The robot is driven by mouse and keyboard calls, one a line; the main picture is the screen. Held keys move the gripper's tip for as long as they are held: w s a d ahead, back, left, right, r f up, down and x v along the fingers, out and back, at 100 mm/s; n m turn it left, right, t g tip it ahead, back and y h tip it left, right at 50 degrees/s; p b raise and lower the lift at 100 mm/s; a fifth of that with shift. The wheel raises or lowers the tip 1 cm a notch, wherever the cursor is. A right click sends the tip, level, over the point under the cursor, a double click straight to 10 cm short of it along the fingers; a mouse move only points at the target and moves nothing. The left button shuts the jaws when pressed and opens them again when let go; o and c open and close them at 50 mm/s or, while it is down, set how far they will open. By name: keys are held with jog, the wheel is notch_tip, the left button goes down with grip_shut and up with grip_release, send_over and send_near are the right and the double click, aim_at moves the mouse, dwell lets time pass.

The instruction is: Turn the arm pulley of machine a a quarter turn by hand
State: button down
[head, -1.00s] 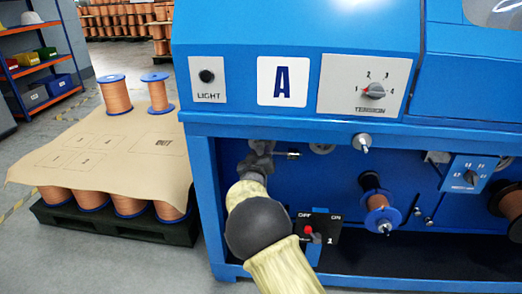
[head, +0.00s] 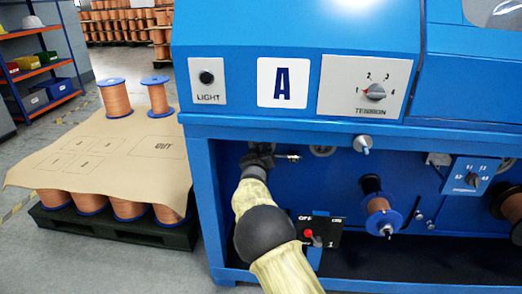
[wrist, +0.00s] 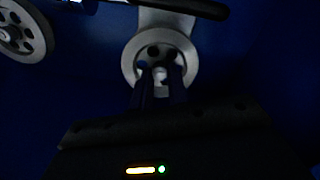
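Machine A (head: 300,30) is the blue machine with the A plate. In the wrist view, a grey pulley (wrist: 129,62) with round holes sits straight ahead of my gripper, on a pale arm-like bracket (wrist: 165,17). My gripper (wrist: 161,80) has its two dark fingers apart, over the lower part of the pulley face, with the bright hub between their tips. I cannot tell whether they touch it. In the head view my gripper (head: 258,155) is in the upper left of the machine's open bay and hides this pulley.
Another holed pulley (wrist: 20,32) is at the wrist view's upper left, and a dark rod (wrist: 185,7) crosses its top. A red-knobbed OFF/ON switch box (head: 322,238) stands beside my forearm. A copper spool (head: 381,215) is to the right.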

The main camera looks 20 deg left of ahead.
jog(key=shift+m, duration=0.4)
jog(key=shift+d+f+m+b, duration=0.1)
jog(key=shift+m+b, duration=3.2)
jog(key=shift+m, duration=8.7)
jog(key=c, duration=1.3)
grip_release()
jog(key=shift+c, duration=0.2)
